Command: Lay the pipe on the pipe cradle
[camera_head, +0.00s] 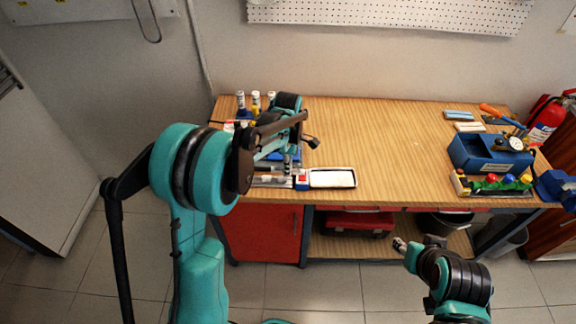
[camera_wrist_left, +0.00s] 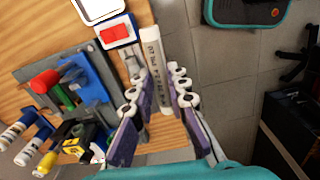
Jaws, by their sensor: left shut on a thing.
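The pipe (camera_wrist_left: 154,58) is a pale grey tube with dark printed lettering. In the left wrist view it lies between the purple-padded fingers of my left gripper (camera_wrist_left: 160,88), which is shut on it at the table's front edge. In the head view my left gripper (camera_head: 293,158) is low over the table's left end, largely covered by its own arm. I cannot tell clearly which thing is the pipe cradle. My right gripper (camera_head: 400,244) is in front of the table, below its top, apart from the objects; its jaw state is unclear.
A white-and-blue block with a red patch (camera_wrist_left: 116,33) and a white tray (camera_head: 333,178) are close to the pipe. Colour-capped bottles (camera_head: 256,100) stand behind. A blue toolbox (camera_head: 490,152) is at the right. The table's middle (camera_head: 390,145) is clear.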

